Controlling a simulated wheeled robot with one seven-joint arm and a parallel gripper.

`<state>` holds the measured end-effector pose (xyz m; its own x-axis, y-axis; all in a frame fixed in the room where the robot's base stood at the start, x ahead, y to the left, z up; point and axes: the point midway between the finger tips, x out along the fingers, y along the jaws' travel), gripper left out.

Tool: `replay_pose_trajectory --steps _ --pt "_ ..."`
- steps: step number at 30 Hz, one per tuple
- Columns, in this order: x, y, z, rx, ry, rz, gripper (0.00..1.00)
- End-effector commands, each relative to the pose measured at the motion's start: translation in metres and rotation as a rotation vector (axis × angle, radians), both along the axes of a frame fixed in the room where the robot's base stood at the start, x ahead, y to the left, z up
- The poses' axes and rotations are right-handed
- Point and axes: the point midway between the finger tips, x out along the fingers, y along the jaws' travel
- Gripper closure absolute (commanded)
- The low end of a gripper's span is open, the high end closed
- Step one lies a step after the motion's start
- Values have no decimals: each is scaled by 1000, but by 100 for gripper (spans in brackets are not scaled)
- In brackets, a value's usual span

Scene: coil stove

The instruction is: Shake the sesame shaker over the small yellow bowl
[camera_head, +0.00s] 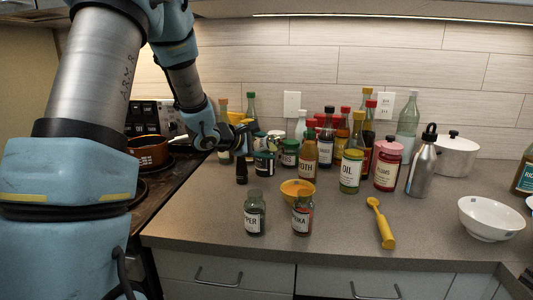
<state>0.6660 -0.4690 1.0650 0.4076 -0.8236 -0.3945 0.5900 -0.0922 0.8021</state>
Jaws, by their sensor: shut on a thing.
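The small yellow bowl (291,187) sits on the counter, partly hidden behind the paprika jar. My gripper (256,150) reaches in from the left, behind and left of the bowl, and is shut on a small dark jar with a pale label (265,163). I take this jar to be the sesame shaker, but its label is too small to read. It looks close to upright and is left of the bowl, not over it. The gripper's fingers are small and partly hidden.
A pepper jar (255,213) and a paprika jar (302,213) stand in front of the bowl. Several bottles crowd behind and right of it, including the oil jar (351,171). A yellow utensil (380,222) and a white bowl (490,218) lie right. The stove (165,200) is left.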

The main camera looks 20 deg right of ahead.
Motion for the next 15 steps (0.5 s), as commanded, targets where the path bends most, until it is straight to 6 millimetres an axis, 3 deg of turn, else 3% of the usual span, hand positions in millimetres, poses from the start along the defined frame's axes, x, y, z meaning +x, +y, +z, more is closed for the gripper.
replay_pose_trajectory --steps 15 --pt "-5 -5 -1 113 -147 -2 100"
